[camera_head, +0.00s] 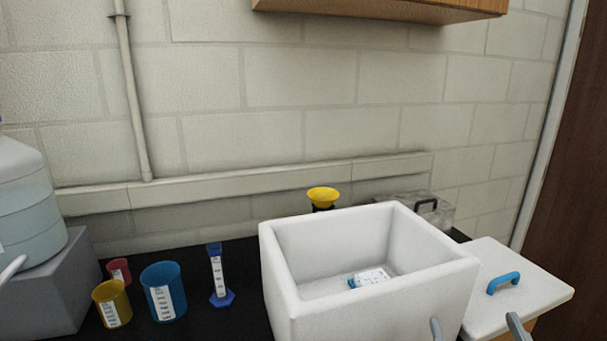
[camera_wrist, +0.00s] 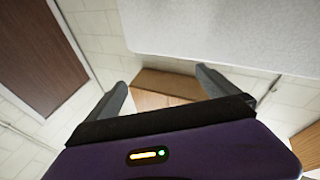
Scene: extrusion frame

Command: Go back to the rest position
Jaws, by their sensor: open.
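My gripper shows at the bottom right of the head view (camera_head: 476,328), where only its two grey fingertips rise into the picture. They are apart, in front of the right part of the white box (camera_head: 375,312) and the lid beside it. In the wrist view my gripper (camera_wrist: 163,90) is open, with nothing between its fingers. The rest of my arm is out of the head view. A small white bottle with a blue cap (camera_head: 370,278) lies on the floor of the open box.
The white lid with a blue handle (camera_head: 540,292) lies right of the box. Yellow, blue and red beakers (camera_head: 163,292) and a blue-based cylinder (camera_head: 218,275) stand left. A large jug (camera_head: 30,205) is at far left.

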